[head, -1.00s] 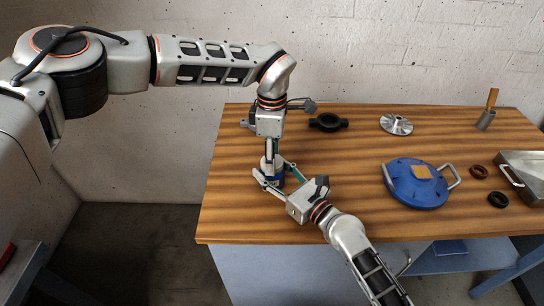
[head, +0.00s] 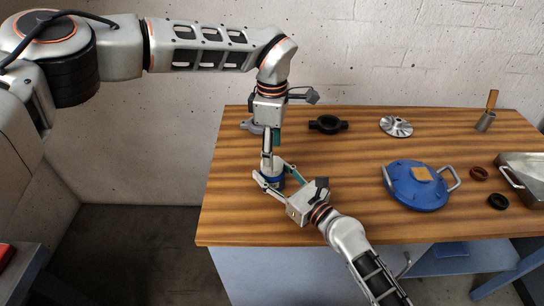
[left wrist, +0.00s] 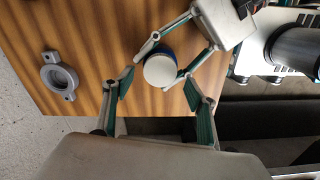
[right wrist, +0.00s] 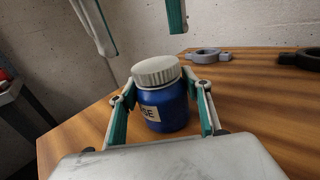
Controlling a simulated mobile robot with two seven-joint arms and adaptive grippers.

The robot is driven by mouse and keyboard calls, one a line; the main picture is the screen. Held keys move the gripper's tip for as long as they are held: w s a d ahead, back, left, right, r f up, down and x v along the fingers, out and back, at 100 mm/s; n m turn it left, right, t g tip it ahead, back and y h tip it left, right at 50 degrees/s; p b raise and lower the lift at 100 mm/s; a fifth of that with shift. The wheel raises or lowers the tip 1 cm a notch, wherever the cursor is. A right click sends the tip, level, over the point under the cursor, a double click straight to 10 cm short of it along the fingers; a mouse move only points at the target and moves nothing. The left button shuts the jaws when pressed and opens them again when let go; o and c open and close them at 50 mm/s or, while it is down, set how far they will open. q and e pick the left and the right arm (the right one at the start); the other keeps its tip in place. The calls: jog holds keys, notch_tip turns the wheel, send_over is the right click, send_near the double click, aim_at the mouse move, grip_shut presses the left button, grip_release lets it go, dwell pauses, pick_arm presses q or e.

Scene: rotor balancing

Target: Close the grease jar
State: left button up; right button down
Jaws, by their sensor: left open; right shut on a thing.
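The grease jar is blue with a white ribbed lid on its top and a pale label; the jar (right wrist: 162,108) stands upright on the wooden table near its left end. The lid (right wrist: 156,70) sits on the jar mouth; I cannot tell how tight it is. It also shows from above in the left wrist view (left wrist: 160,71). My right gripper (head: 270,180) is shut around the jar body from the side. My left gripper (head: 270,150) points down above the lid, its fingers open and apart from the lid in the right wrist view (right wrist: 140,22).
A grey bracket (right wrist: 207,55) and a black ring-shaped part (head: 328,123) lie behind the jar. A metal rotor (head: 396,125), a blue lidded pan (head: 416,185), dark rings (head: 498,200) and a metal tray (head: 525,172) are to the right. The table's left edge is close.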

pick_arm(q)
jog(key=shift+r, duration=0.45)
jog(key=shift+c, duration=0.3)
jog(key=n, duration=0.4)
jog(key=shift+s+d+r, duration=0.2)
jog(key=shift+r, duration=0.1)
jog(key=n, duration=0.3)
jog(key=r+n, duration=0.1)
jog(key=n, duration=0.4)
jog(key=r+n, duration=0.1)
jog(key=n, duration=0.2)
jog(key=shift+n, duration=0.3)
jog(key=n, duration=0.3)
jog(key=r+n, duration=0.1)
jog(key=n, duration=0.1)
jog(key=shift+w+a, duration=0.2)
jog(key=shift+a, duration=0.05)
jog(key=shift+f, duration=0.1)
